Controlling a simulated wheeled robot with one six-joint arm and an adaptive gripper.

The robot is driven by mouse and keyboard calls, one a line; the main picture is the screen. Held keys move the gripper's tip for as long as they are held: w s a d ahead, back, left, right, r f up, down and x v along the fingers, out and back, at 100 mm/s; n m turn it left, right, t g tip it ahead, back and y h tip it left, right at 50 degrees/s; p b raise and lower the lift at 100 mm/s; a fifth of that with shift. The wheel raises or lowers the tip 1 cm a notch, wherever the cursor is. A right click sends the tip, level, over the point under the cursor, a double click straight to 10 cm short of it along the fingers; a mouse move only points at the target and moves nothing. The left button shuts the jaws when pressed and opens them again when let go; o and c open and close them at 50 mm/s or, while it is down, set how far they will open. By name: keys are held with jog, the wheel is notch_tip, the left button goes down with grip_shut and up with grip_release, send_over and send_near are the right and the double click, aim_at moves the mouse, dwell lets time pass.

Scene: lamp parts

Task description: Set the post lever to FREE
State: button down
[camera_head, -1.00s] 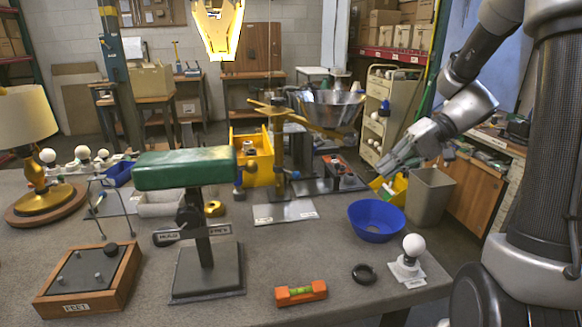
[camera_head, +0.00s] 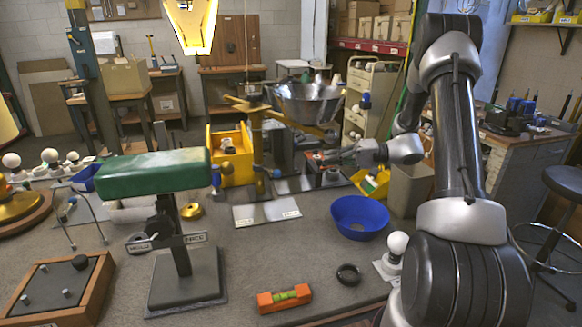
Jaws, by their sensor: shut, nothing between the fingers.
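The post stand has a green padded top (camera_head: 155,173), a dark post and a flat dark base (camera_head: 187,278). Two white labels sit on a bar across the post. The right label (camera_head: 196,238) appears to read FREE; the left one (camera_head: 140,247) appears to read HOLD. A dark post lever (camera_head: 150,238) shows at the post, its end near the left label; its exact setting is too small to tell. My gripper (camera_head: 322,157) is shut and empty. It is beyond the blue bowl, right of the post stand and well apart from it, partly against dark clutter.
A blue bowl (camera_head: 360,216), a white bulb on a stand (camera_head: 395,250), a black ring (camera_head: 348,275) and an orange level (camera_head: 284,298) lie right of the post. A wooden box (camera_head: 62,285) stands left. A large metal bowl (camera_head: 304,98) sits on a yellow-armed stand behind.

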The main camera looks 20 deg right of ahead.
send_near(267, 169)
jog(key=w+d, duration=0.2)
jog(key=w, duration=0.1)
jog(key=shift+s+a+f, duration=0.1)
jog(key=shift+s+a, duration=0.15)
jog(key=shift+a, duration=0.45)
jog(key=shift+s+a+f, duration=0.15)
jog(key=shift+s+a, duration=0.05)
jog(key=shift+a, duration=0.45)
jog(key=shift+s+a+f, duration=0.1)
jog(key=shift+s+a, duration=0.15)
jog(key=shift+a, duration=0.45)
